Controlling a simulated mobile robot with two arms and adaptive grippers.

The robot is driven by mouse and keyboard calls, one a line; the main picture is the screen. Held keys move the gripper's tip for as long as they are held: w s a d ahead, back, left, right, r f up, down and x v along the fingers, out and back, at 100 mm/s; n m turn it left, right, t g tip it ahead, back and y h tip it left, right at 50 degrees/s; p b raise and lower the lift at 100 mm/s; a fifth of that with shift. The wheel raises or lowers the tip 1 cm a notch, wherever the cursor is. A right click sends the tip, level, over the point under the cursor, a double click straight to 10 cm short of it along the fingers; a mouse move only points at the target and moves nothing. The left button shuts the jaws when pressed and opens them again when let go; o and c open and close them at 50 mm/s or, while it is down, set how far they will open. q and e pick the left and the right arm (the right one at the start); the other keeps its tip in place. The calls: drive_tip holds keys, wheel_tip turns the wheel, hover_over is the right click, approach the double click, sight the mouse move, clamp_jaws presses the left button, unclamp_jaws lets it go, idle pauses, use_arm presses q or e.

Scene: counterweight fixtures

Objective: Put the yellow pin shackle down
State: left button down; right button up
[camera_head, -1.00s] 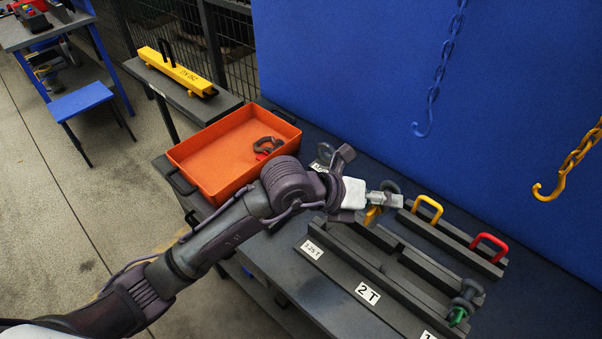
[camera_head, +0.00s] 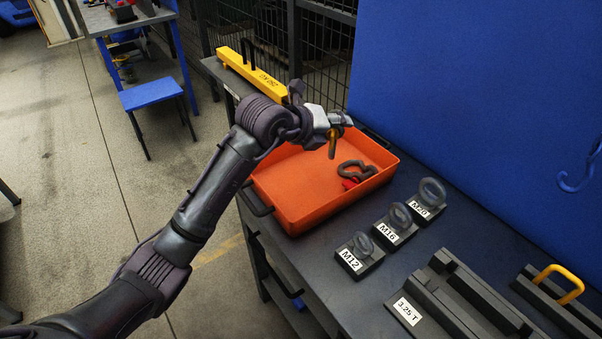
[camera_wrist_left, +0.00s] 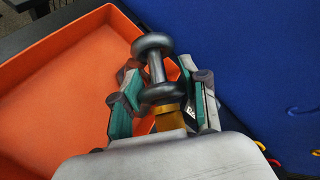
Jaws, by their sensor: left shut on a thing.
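My left gripper (camera_head: 336,124) is shut on the yellow pin shackle (camera_head: 332,143) and holds it above the orange tray (camera_head: 290,205), over its back part. In the left wrist view the shackle (camera_wrist_left: 155,68) stands between the two fingers, its dark grey body pointing away and its yellow pin close to the palm. The orange tray also fills the left of the wrist view (camera_wrist_left: 60,85). A grey shackle with a red pin (camera_head: 354,172) lies in the tray at its right end. My right gripper is not in view.
Blocks labelled M12 (camera_head: 360,258), M16 (camera_head: 395,228) and M20 (camera_head: 427,200) with grey eye bolts stand right of the tray. A 3.25 T rack (camera_head: 455,300) is at the front right. A yellow beam (camera_head: 255,75) lies behind the tray. The tray's left half is bare.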

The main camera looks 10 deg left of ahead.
use_arm(q)
drive_tip(key=w+a+f+p, duration=0.1)
drive_tip(key=a+f, duration=0.2)
drive_tip(key=a+f+p, duration=0.1)
drive_tip(key=a+f, duration=0.2)
drive_tip(key=a, duration=0.1)
drive_tip(key=w+a+f, duration=0.1)
drive_tip(key=a+f, duration=0.3)
drive_tip(key=shift+w+p, duration=0.35)
drive_tip(key=shift+p, duration=0.05)
drive_tip(key=shift+a+f, duration=0.1)
drive_tip(key=shift+f, duration=0.2)
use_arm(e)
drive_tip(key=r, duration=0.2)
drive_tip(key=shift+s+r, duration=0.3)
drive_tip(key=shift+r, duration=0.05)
